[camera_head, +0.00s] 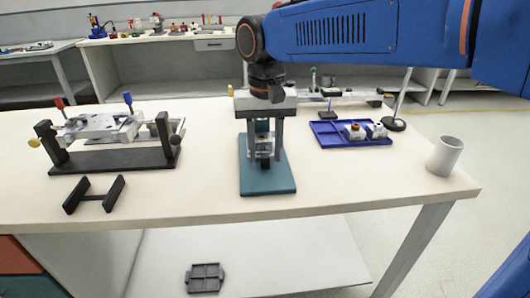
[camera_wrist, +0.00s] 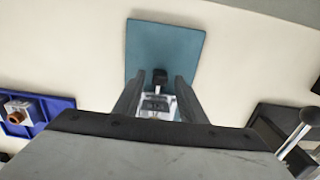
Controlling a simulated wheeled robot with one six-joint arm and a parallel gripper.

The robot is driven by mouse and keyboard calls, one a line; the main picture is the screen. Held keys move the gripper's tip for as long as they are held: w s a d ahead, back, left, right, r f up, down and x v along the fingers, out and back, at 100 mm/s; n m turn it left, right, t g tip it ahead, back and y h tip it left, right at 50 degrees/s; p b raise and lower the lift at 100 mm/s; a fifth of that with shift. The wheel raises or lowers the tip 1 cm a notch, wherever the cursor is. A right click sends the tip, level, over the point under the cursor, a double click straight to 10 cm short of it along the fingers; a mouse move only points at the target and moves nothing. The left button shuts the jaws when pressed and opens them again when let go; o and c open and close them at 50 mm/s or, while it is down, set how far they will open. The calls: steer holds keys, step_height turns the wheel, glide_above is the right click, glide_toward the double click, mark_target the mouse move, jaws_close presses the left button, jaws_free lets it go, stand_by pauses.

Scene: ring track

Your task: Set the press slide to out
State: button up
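The press has a flat teal base plate (camera_head: 268,185) in the middle of the table; the plate also shows in the wrist view (camera_wrist: 165,45). My gripper (camera_head: 264,150) hangs over the press, pointing down. In the wrist view my gripper (camera_wrist: 158,84) is open, with one finger on each side of the press's silver slide part (camera_wrist: 155,103) and its black knob (camera_wrist: 160,76). Gaps show between the knob and both fingers. The press's upper parts are mostly hidden by my gripper in the head view, so the slide's position is hard to tell.
A black-based fixture (camera_head: 115,160) with red and blue knobs stands at left, with a small black stand (camera_head: 94,195) before it. At right are a blue tray (camera_head: 325,140) with small parts and a white cup (camera_head: 445,155). The table front is clear.

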steer(key=shift+f, duration=0.4)
jaws_close()
steer(key=s, duration=0.3)
steer(key=s+d, duration=0.1)
steer(key=s, duration=0.4)
steer(key=shift+s+d, duration=0.25)
steer(key=shift+s, duration=0.15)
jaws_free()
steer(key=shift+s, duration=0.1)
step_height(320, 180, up, 18)
steer(key=shift+f, duration=0.25)
